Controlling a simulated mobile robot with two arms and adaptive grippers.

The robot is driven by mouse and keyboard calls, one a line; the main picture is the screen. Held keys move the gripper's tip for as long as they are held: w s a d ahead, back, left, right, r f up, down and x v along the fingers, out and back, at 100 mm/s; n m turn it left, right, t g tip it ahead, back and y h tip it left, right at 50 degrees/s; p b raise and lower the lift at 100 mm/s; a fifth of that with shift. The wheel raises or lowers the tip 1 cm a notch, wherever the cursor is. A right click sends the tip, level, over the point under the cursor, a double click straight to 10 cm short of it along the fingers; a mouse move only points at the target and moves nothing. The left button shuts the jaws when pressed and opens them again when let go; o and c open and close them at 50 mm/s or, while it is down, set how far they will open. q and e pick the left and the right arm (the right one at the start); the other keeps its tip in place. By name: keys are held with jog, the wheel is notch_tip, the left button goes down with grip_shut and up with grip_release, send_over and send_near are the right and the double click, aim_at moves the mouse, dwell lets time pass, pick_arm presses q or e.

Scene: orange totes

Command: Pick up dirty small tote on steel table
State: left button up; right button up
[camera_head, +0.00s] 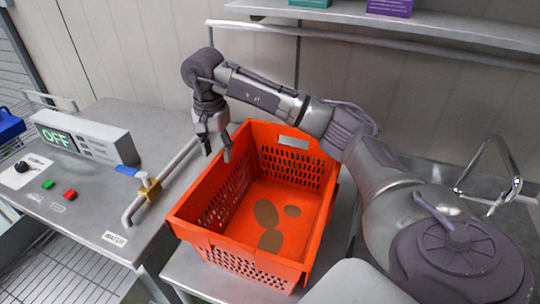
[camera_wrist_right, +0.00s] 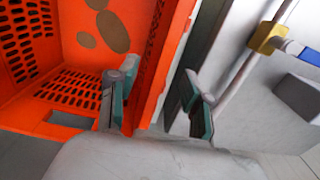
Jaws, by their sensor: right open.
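The orange small tote (camera_head: 236,261) stands upright on the steel table (camera_head: 190,274) in the head view. Brown dirt patches show on its inside floor. My right gripper (camera_head: 218,152) is at the tote's left rim, pointing down and open. In the right wrist view the tote wall (camera_wrist_right: 155,65) lies between the two fingers (camera_wrist_right: 158,105), one finger inside the tote and one outside. A gap shows between the wall and the outer finger. Whether the inner finger touches the wall I cannot tell. My left gripper is not in view.
A steel counter at left holds a control box with an OFF display (camera_head: 85,138), a bent pipe and a yellow valve (camera_head: 148,187) with a blue handle. A shelf (camera_head: 440,22) runs above at the back. A faucet (camera_head: 490,170) stands at right.

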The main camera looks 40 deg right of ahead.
aim_at(217, 158)
jog(key=shift+s+a+f+p, duration=0.1)
jog(key=shift+f+p, duration=0.2)
jog(key=shift+f, duration=0.05)
notch_tip(217, 158, down, 4)
jog(key=shift+s+a+r+p, duration=0.1)
jog(key=shift+r+p, duration=0.1)
jog(key=shift+p, duration=0.75)
jog(key=shift+f, duration=0.45)
jog(key=shift+c, duration=0.2)
grip_shut()
jog(key=shift+r, duration=0.1)
